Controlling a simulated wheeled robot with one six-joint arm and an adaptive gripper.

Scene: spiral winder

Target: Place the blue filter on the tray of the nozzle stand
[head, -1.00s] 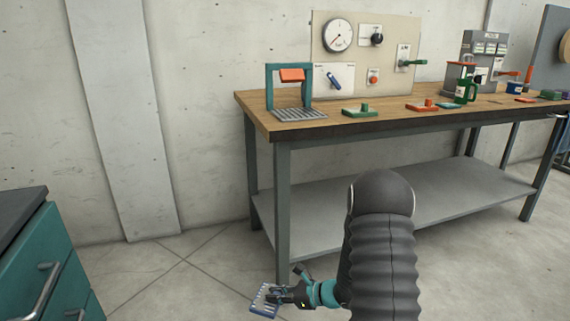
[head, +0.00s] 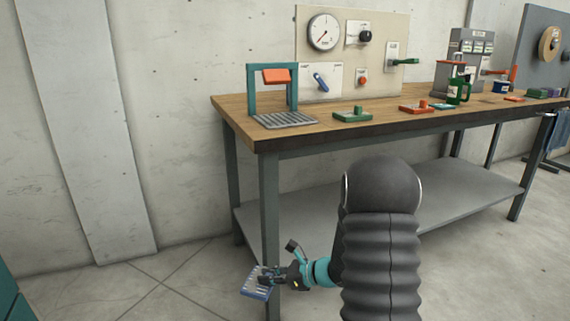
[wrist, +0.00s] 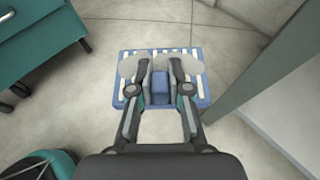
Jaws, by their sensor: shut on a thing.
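The blue filter (head: 256,284) is a flat blue plate with white slats. In the wrist view the filter (wrist: 196,66) has a blue block handle between the fingers. My gripper (head: 268,277) is shut on this handle and holds the filter low, below table height, near the table's front left leg. The gripper also shows in the wrist view (wrist: 160,76). The nozzle stand (head: 252,92), a teal frame with an orange nozzle block (head: 275,76), stands at the left end of the workbench. Its grey slatted tray (head: 285,120) lies at its foot and is bare.
The workbench (head: 330,129) has a wooden top, dark legs and a grey lower shelf (head: 420,199). Right of the stand are a green piece (head: 352,116) and a gauge panel (head: 395,22). A teal cabinet (wrist: 38,50) stands at the left in the wrist view.

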